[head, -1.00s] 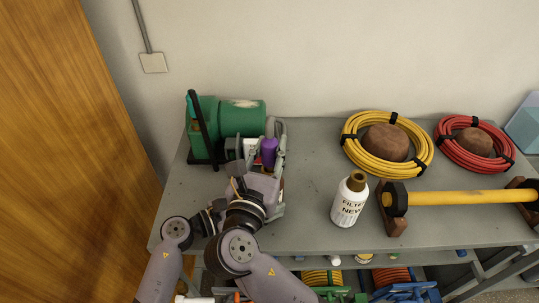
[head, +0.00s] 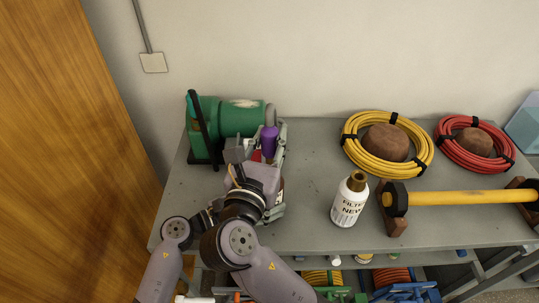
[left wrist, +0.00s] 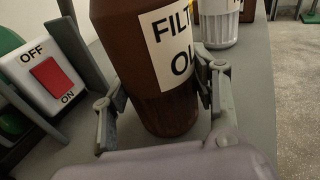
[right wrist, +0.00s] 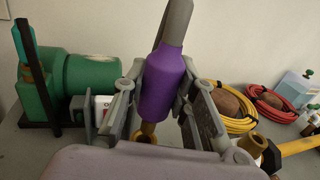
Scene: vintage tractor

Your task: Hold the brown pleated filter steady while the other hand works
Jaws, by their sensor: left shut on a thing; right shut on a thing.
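The brown filter (left wrist: 155,55) stands upright on the grey bench, with a white label reading "FILT… OL…". My left gripper (left wrist: 165,108) has one finger on each side of it and is shut on it. In the head view the filter and the left gripper are mostly hidden under my right arm. My right gripper (right wrist: 160,85) is shut on a purple tool (right wrist: 162,80) with a grey tip pointing up and a brass fitting at its lower end. The purple tool (head: 269,140) also shows above the gripper in the head view. Whether it touches the filter is hidden.
A green machine (head: 240,118) stands behind the grippers. A white box with a red OFF/ON switch (left wrist: 50,78) is close left of the filter.

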